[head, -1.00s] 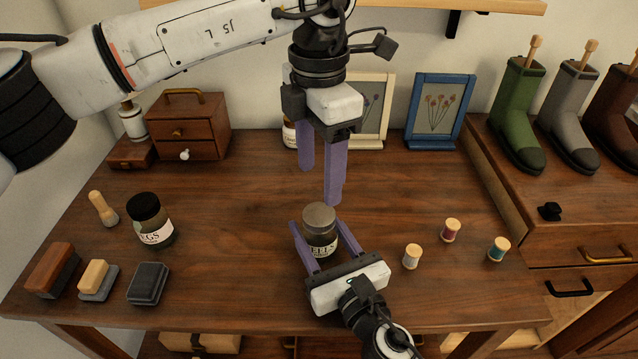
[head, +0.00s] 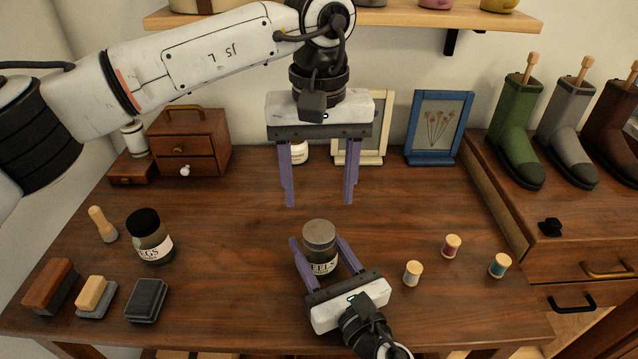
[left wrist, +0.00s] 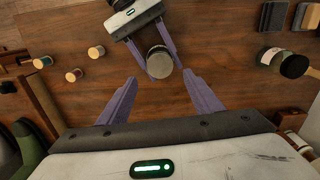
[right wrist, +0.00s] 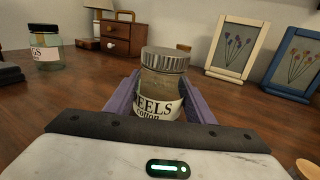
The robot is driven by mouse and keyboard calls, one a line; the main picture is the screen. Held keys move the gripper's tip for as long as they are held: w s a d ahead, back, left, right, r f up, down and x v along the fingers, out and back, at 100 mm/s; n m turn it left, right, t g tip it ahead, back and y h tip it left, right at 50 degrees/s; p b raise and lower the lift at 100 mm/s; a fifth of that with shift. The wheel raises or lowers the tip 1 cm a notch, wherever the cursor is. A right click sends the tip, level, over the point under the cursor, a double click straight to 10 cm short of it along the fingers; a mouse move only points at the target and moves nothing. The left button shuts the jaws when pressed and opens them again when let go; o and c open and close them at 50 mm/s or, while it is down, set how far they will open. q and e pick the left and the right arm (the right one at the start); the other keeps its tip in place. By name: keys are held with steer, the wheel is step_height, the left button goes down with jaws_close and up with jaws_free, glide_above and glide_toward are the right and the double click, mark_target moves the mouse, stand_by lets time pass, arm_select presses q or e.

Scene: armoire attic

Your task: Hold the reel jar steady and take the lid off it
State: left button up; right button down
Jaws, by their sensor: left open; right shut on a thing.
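The reel jar (head: 322,264) is glass with a label partly reading "EELS" and stands upright on the desk. Its grey metal lid (head: 319,235) sits on top; it also shows in the left wrist view (left wrist: 160,62). My right gripper (head: 318,243) is shut on the jar's body, one finger on each side, below the lid. In the right wrist view the jar (right wrist: 157,95) stands between the fingers. My left gripper (head: 319,204) is open and empty above the jar, fingers pointing down, apart from the lid.
A dark-lidded jar (head: 149,237), brushes and a dark block (head: 146,300) are at the left. Thread spools (head: 413,273) stand to the right. A small drawer chest (head: 189,142) and picture frames (head: 438,128) stand at the back. The desk behind the reel jar is clear.

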mark_target(319, 230)
arm_select(q)
steer(key=shift+f+m, duration=0.25)
steer(key=shift+m, duration=0.15)
step_height(319, 230, down, 8)
steer(key=shift+r, duration=0.25)
steer(key=shift+c, duration=0.4)
